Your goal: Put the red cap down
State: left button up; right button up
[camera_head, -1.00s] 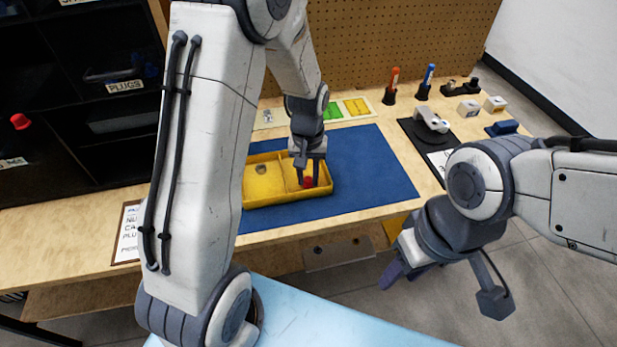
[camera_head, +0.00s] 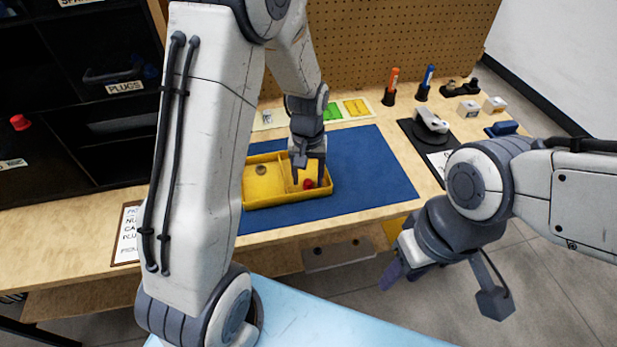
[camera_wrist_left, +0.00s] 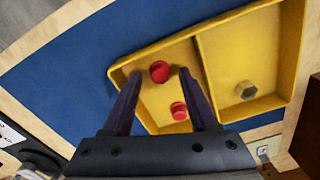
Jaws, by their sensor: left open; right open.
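The yellow tray (camera_head: 288,203) has two compartments. Two red caps lie in one compartment in the left wrist view: one cap (camera_wrist_left: 160,71) is between my open left fingertips, the other (camera_wrist_left: 179,110) is nearer the tray wall. In the head view one red cap (camera_head: 308,184) shows below my left gripper (camera_head: 309,178). My left gripper (camera_wrist_left: 160,74) is open over the tray, with a gap on both sides of the cap. My right gripper (camera_head: 445,288) is open and empty, off the bench's front edge.
A metal nut (camera_wrist_left: 246,91) lies in the other compartment. The blue mat (camera_head: 375,170) is clear right of the tray. A dark shelf (camera_head: 60,100) holding another red part (camera_head: 20,122) stands at left.

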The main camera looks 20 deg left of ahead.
aim_at(308, 182)
pick_arm(q)
notch_tip(308, 182, up, 11)
jog(key=p, duration=0.1)
jog(key=s+d+r+m, duration=0.1)
jog(key=s+d+m, duration=0.2)
jog(key=s, duration=0.4)
jog(key=s+d+r+m, duration=0.1)
jog(key=s+d+m, duration=0.3)
jog(key=s+d, duration=0.2)
jog(key=s+d+r+m+h, duration=0.1)
jog(key=s+d+m, duration=0.2)
jog(key=s, duration=0.7)
jog(key=shift+d+m, duration=0.3)
jog(key=shift+d, duration=0.55)
jog(key=shift+w+r, duration=0.1)
